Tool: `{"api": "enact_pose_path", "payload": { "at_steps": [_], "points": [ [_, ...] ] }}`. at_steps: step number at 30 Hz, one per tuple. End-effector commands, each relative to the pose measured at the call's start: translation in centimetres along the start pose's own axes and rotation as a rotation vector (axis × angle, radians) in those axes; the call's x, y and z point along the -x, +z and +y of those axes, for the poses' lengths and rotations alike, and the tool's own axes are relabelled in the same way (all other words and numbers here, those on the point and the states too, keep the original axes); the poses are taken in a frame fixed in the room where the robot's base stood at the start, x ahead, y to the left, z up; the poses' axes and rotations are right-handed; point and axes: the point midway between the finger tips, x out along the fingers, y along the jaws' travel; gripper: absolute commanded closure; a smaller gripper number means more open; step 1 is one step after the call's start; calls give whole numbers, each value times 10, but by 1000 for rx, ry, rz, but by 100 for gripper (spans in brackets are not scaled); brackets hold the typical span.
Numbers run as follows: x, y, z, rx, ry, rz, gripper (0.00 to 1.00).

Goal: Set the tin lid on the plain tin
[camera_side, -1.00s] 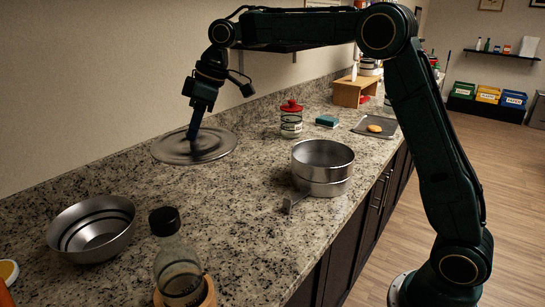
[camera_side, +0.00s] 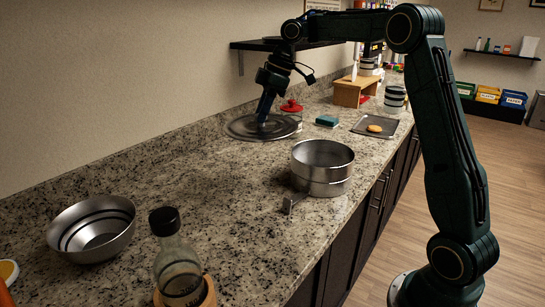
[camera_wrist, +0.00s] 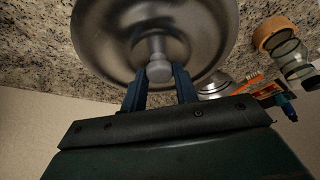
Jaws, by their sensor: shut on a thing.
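The tin lid (camera_side: 245,128) is a wide, round grey metal disc with a knob. My gripper (camera_side: 264,117) is shut on the knob and holds the lid roughly level above the counter. In the wrist view the lid (camera_wrist: 110,30) fills the upper middle, and its knob (camera_wrist: 158,70) sits between the fingers of my gripper (camera_wrist: 160,82). A wide, plain steel tin (camera_side: 322,180) stands upright and open-topped on the counter, to the right of and nearer than the lid. A grey handle-like piece sticks out at its lower left. I cannot make out this tin in the wrist view.
A red-lidded jar (camera_side: 291,108) is partly hidden behind the lid. A banded steel bowl (camera_side: 92,228) and a black-capped bottle (camera_side: 178,265) stand at the front left. A sponge (camera_side: 327,120), a dark tray (camera_side: 360,127) and a banded canister (camera_side: 395,98) are farther back. The middle counter is clear.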

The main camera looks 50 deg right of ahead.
Motion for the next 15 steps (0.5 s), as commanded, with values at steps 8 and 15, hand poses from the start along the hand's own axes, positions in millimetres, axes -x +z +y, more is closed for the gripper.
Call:
{"api": "enact_pose_path", "payload": {
  "at_steps": [8, 15],
  "points": [
    [29, 73, 20, -5, 3, 4, 96],
    [51, 131, 25, -3, 4, 8, 96]
  ]
}}
